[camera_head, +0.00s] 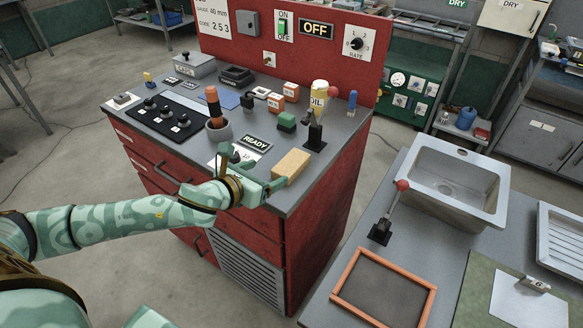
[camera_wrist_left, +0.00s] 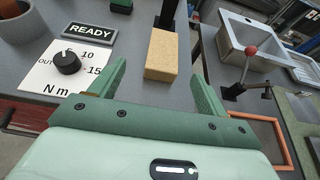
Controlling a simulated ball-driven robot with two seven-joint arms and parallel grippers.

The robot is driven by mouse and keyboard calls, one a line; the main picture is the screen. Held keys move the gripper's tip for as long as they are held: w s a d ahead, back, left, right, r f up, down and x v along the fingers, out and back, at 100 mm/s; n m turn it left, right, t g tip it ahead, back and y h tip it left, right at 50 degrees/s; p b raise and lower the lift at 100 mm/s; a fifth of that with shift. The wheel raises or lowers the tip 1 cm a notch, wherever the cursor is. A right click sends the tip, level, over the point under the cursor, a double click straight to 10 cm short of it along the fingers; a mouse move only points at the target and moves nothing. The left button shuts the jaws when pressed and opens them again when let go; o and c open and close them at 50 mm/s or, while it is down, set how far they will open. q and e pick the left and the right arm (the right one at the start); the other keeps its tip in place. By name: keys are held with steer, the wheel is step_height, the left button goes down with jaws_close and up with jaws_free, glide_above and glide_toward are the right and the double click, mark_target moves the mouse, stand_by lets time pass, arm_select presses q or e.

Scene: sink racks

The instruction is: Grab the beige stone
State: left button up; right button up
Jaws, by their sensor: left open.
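The beige stone (camera_head: 291,165) is a rectangular block near the front right corner of the grey top of the red cabinet. In the left wrist view the stone (camera_wrist_left: 161,54) lies ahead of the fingers, in line with the gap between them. My left gripper (camera_head: 262,180) is just left of the stone in the head view. In the left wrist view my left gripper (camera_wrist_left: 163,82) is open, with one green finger on each side and nothing between the tips. My right gripper is in neither view.
A READY sign (camera_head: 256,143) and a dial card (camera_wrist_left: 68,65) lie beside the stone. A black lever with a red knob (camera_head: 318,133) stands behind it. A sink (camera_head: 462,180) and an orange-framed panel (camera_head: 384,289) are on the right counter, across a gap.

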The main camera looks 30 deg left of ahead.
mark_target(288, 165)
arm_select(q)
steer(key=b+x, duration=0.1)
steer(key=x, duration=0.4)
steer(key=shift+w+d+f, duration=0.1)
steer(key=shift+w+f, duration=0.05)
steer(key=shift+w, duration=0.1)
steer(key=x, duration=0.1)
steer(key=b+x, duration=0.1)
steer(key=x, duration=0.2)
steer(key=shift+w+d+f+b, duration=0.2)
steer(key=shift+d+f+b, duration=0.1)
steer(key=shift+d+f, duration=0.1)
steer(key=shift+w, duration=0.3)
steer(key=shift+s, duration=0.1)
steer(key=shift+c, duration=1.2)
steer(key=shift+r, duration=0.1)
steer(key=c, duration=1.1)
